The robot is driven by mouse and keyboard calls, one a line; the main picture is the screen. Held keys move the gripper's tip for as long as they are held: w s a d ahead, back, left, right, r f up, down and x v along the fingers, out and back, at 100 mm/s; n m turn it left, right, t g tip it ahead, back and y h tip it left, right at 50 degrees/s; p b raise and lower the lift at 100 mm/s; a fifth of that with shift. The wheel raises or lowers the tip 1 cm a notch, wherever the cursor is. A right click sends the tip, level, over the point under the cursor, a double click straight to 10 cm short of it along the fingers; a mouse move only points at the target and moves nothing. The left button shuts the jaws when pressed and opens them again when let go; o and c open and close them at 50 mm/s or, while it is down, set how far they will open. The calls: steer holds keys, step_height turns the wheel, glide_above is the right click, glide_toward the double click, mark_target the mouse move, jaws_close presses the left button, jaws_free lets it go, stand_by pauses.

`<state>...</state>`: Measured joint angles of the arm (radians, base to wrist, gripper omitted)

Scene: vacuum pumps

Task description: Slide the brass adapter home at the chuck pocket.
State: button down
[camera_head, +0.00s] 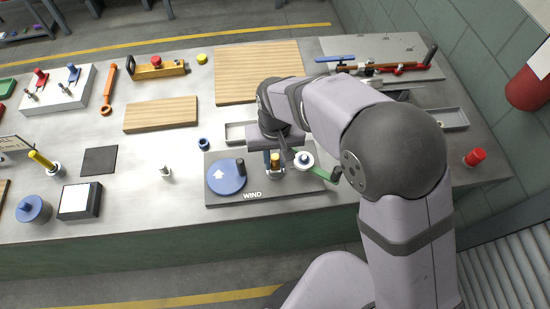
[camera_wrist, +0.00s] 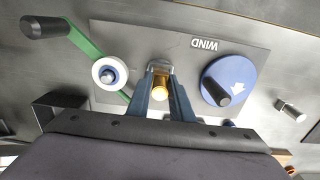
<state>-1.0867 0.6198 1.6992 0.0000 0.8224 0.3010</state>
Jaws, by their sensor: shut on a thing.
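The brass adapter (camera_wrist: 163,86) is a small gold cylinder between the two blue-grey fingers of my gripper (camera_wrist: 160,76) in the wrist view. My gripper is shut on it. In the head view the adapter (camera_head: 275,156) shows just below my wrist, above a pale metal holder (camera_head: 275,171) on the dark WIND plate (camera_head: 225,197). This holder seems to be the chuck; in the wrist view a grey block (camera_wrist: 159,66) shows at the fingertips. The pocket itself is hidden, so I cannot tell how deep the adapter sits.
On the plate, a blue disc (camera_head: 226,180) with a white arrow and black knob stands left of the holder. A white hub (camera_head: 303,160) with a green crank (camera_head: 322,173) stands close on the right. A small metal peg (camera_head: 166,171) is left of the plate.

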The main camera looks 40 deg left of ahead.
steer(key=shift+f, duration=0.6)
steer(key=shift+r, duration=0.1)
steer(key=shift+r+p, duration=0.4)
steer(key=shift+p, duration=0.15)
stand_by(0.8)
steer(key=shift+f, duration=0.35)
steer(key=shift+d+f+b, duration=0.1)
steer(key=shift+f+b, duration=0.2)
steer(key=shift+b, duration=0.1)
steer(key=shift+r+p, duration=0.65)
steer(key=shift+p, duration=0.15)
stand_by(0.9)
steer(key=shift+f+b, duration=0.35)
steer(key=shift+f, duration=0.3)
stand_by(0.4)
